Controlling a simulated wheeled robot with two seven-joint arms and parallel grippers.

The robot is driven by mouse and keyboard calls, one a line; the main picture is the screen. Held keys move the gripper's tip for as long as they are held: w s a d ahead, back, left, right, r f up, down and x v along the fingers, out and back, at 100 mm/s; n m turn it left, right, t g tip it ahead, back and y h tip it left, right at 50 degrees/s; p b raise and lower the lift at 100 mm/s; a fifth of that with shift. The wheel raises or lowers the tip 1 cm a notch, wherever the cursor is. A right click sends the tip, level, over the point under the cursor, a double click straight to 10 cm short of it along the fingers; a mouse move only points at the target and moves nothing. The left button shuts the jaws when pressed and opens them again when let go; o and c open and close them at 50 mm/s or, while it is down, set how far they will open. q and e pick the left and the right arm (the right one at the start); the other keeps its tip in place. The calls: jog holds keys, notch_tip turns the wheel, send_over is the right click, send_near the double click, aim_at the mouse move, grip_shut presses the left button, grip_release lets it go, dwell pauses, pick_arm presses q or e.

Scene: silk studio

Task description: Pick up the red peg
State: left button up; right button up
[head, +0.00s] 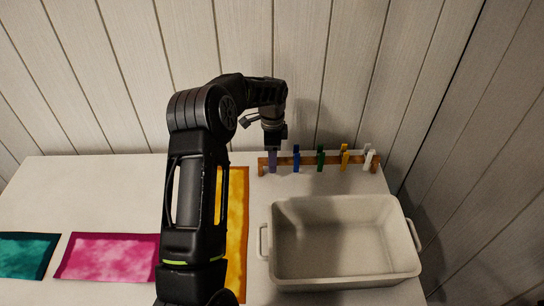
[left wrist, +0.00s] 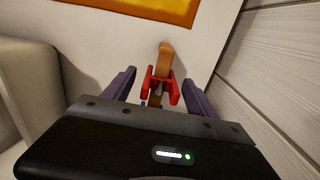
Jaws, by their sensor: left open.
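The red peg (left wrist: 174,92) sits on the end part of a wooden rail (left wrist: 165,58) in the left wrist view. In the head view it is hidden behind my left gripper (head: 273,160), which points down at the left end of the rail (head: 359,164). In the left wrist view the two purple fingers of my left gripper (left wrist: 158,77) are spread, one on each side of the red peg, with a gap on both sides. The gripper is open and holds nothing. My right gripper is not in view.
Along the rail stand a blue peg (head: 296,160), a green peg (head: 320,159), a yellow peg (head: 344,157) and a white peg (head: 368,160). A grey bin (head: 342,282) stands in front. Orange (head: 237,215), pink (head: 108,257) and teal (head: 25,255) cloths lie left. Plank walls rise behind and right.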

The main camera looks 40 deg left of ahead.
pick_arm(q)
jog(key=shift+f, duration=0.2)
dwell(0.5)
jog(key=c, duration=1.4)
